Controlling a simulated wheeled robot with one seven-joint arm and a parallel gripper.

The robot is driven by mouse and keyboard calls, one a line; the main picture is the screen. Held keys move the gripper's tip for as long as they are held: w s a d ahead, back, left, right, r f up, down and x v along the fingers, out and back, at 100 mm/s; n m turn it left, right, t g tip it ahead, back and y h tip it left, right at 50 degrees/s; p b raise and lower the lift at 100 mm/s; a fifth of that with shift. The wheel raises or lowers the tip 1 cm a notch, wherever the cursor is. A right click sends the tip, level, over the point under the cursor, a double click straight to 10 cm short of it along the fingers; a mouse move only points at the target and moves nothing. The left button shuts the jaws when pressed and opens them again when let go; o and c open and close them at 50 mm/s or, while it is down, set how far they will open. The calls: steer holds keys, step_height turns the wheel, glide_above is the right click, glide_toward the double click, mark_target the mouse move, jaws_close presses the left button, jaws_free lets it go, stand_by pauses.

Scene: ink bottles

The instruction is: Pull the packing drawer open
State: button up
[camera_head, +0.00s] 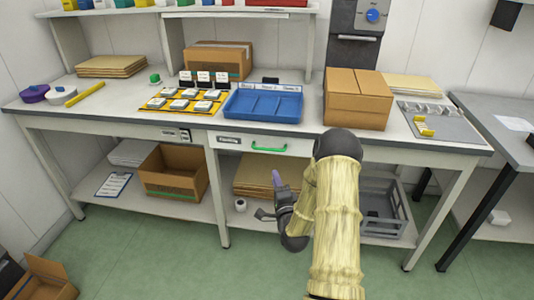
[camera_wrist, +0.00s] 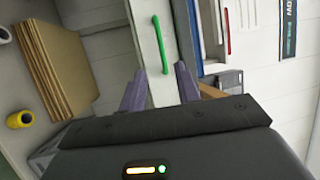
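The packing drawer (camera_head: 300,148) is a white front under the bench top with a green bar handle (camera_head: 269,148) and a label (camera_head: 229,140) at its left. It looks shut, flush with the bench. In the wrist view the green handle (camera_wrist: 160,45) runs up the drawer front (camera_wrist: 143,30), ahead of the fingertips. My gripper (camera_head: 267,195) is below and in front of the handle, apart from it. In the wrist view my gripper (camera_wrist: 160,86) has its two purple fingers spread with nothing between them.
The bench top holds a blue tray (camera_head: 262,118), a yellow mat (camera_head: 165,104) with small boxes and a cardboard box (camera_head: 357,105). The lower shelf holds an open carton (camera_head: 173,183), flat cardboard (camera_head: 255,175) and a grey crate (camera_head: 385,205).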

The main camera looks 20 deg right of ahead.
glide_toward(267, 152)
steer(key=w+r, duration=0.5)
steer(key=shift+a+r+b, duration=0.1)
steer(key=shift+r+b, duration=0.05)
steer(key=shift+b, duration=0.15)
jaws_close()
